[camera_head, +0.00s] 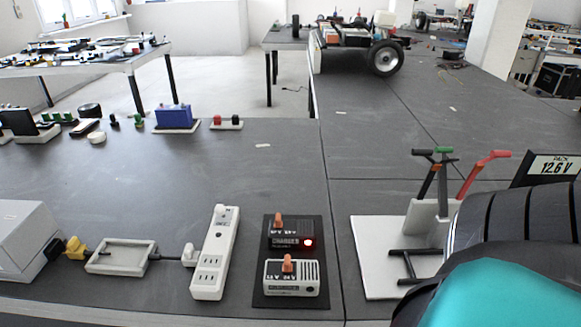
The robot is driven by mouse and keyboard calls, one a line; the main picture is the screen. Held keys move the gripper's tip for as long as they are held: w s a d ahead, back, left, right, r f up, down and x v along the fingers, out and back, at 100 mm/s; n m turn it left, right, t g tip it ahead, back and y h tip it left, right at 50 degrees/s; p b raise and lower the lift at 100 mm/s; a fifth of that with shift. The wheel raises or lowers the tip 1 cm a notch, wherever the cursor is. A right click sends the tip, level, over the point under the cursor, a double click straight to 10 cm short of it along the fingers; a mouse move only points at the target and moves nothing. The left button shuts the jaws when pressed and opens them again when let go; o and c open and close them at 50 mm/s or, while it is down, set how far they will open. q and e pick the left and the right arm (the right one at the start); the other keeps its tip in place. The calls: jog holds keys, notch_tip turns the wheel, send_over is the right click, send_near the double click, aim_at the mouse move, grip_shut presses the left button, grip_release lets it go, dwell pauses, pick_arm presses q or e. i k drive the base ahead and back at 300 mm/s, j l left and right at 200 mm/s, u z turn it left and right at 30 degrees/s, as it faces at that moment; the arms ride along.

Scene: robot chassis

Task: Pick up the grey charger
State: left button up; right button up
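Two box-shaped chargers stand one behind the other on a black mat (321,262) at the front middle of the table. The nearer, light grey charger (292,286) has a slotted front, a dark label strip and an orange knob on top. The farther, dark charger (284,242) has a lit red light at its right and a similar orange knob. Both sit upright, with nothing touching them from above. Neither of my grippers shows in the head view.
A white power strip (214,255) lies left of the mat, with a shallow tray (121,257) and grey box (25,238) beyond. A white stand with upright tools (408,238) is to the right. A large black ribbed and teal shape (510,285) blocks the lower right corner.

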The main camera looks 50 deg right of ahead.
aim_at(304, 278)
jog(key=j+z, duration=0.1)
jog(key=z, duration=1)
jog(key=i+j, duration=0.05)
